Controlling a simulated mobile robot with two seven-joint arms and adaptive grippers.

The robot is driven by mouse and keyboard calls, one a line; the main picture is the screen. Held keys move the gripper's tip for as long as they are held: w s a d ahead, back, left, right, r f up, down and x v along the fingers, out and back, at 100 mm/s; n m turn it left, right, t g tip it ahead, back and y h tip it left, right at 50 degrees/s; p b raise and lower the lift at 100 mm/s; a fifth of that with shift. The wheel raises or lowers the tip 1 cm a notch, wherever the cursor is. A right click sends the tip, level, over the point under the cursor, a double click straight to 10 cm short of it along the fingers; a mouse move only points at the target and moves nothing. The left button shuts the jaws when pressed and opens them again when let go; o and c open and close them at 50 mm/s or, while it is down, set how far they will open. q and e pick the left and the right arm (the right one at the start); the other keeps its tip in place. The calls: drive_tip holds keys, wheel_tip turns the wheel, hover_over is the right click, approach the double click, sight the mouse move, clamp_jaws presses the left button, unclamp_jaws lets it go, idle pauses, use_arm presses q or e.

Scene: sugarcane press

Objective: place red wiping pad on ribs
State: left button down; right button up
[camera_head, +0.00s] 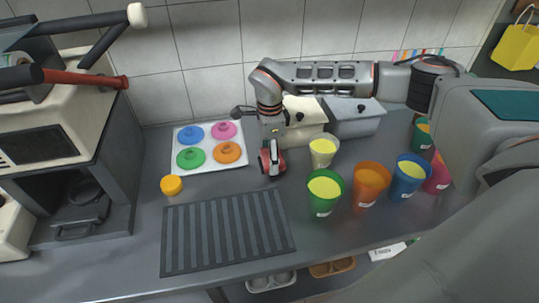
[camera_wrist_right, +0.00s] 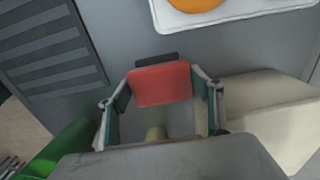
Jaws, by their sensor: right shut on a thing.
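The ribs are a dark ribbed mat (camera_head: 226,232) lying flat at the front of the counter. Part of it also shows at the upper left of the right wrist view (camera_wrist_right: 48,50). My right gripper (camera_head: 271,163) points down above the counter, behind and slightly right of the mat's far right corner. It is shut on the red wiping pad (camera_wrist_right: 161,83), which sits between the fingertips in the right wrist view. A dark strip shows along the pad's far edge. In the head view the gripper hides much of the pad. My left gripper is not in view.
A white tray (camera_head: 200,167) with colored lidded discs lies behind the mat. Green (camera_head: 325,207), orange (camera_head: 370,200) and blue cups stand to the right. The press (camera_head: 60,130) stands at left.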

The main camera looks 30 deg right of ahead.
drive_tip(key=o, duration=1.1)
drive_tip(key=shift+f, duration=0.1)
drive_tip(key=shift+c, duration=0.2)
wheel_tip(320, 180, up, 12)
drive_tip(key=shift+r, duration=0.2)
